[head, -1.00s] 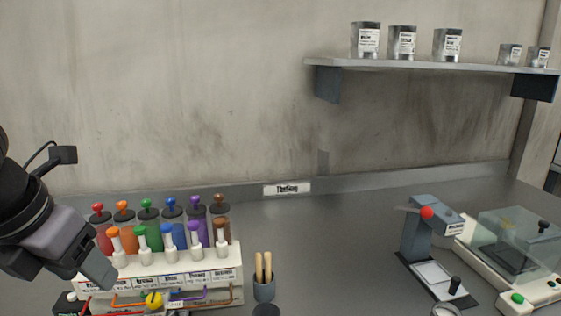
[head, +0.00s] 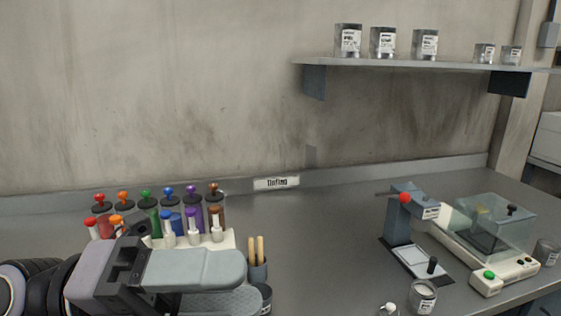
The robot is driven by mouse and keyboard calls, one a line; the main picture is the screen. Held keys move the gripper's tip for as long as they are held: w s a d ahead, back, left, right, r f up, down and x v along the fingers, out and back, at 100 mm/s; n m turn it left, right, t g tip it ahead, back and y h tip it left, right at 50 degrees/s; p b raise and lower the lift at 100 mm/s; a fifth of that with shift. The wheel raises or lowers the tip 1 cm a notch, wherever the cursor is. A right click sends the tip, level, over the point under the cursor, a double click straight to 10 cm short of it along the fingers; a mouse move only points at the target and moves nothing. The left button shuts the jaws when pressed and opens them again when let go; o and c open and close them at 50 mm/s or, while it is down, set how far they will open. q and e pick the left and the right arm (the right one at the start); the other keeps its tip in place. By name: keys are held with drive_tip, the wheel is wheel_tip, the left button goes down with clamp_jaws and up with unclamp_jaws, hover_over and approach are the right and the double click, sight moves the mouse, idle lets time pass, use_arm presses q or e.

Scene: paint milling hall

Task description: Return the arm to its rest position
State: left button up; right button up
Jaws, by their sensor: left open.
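My left gripper (head: 222,285) comes in from the lower left of the head view, large and close to the camera. Its jaws are apart and I see nothing between them. It covers the front of the tinting rack (head: 226,241), including its labels. The rack's colour canisters with coloured knobs, such as the green one (head: 147,212), stand upright behind the gripper. My right gripper is not in view.
A cup with wooden sticks (head: 257,267) stands just right of the gripper. A grey press with a red knob (head: 403,215), a clear-lidded device (head: 490,235) and small cans (head: 423,297) are at right. A shelf (head: 420,65) holds cans. The counter's middle is clear.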

use_arm(q)
drive_tip(key=w+a+r+n+t+y, duration=0.1)
drive_tip(key=w+a+n+t, duration=0.3)
drive_tip(key=n+t, duration=0.6)
drive_tip(key=w+a+r+n+t+y, duration=0.1)
drive_tip(key=w+a+n+t, duration=0.3)
drive_tip(key=n+t, duration=0.65)
drive_tip(key=w+a+f+n+y, duration=0.2)
drive_tip(key=a+f+n+y, duration=0.2)
drive_tip(key=f+n+y, duration=0.35)
drive_tip(key=w+a+f+n+y, duration=0.2)
drive_tip(key=a+f+n+y, duration=0.3)
drive_tip(key=f+n+y, duration=0.3)
drive_tip(key=s+a+f+n+g+y, duration=0.1)
drive_tip(key=s+f+g, duration=0.25)
drive_tip(key=f, duration=0.35)
drive_tip(key=s+a+f+n+g+y, duration=0.1)
drive_tip(key=s+f+g+y, duration=0.15)
drive_tip(key=f+g, duration=0.35)
drive_tip(key=s+d+f+g+h, duration=0.1)
drive_tip(key=s+f+g+h, duration=0.1)
drive_tip(key=s+f+g, duration=0.85)
wheel_tip(320, 180, down, 14)
drive_tip(key=w+d+t+h+b, duration=0.1)
drive_tip(key=t+b, duration=0.3)
drive_tip(key=t, duration=0.6)
drive_tip(key=shift+w+d+t+h, duration=0.4)
drive_tip(key=shift+w+d, duration=0.35)
drive_tip(key=shift+d, duration=0.15)
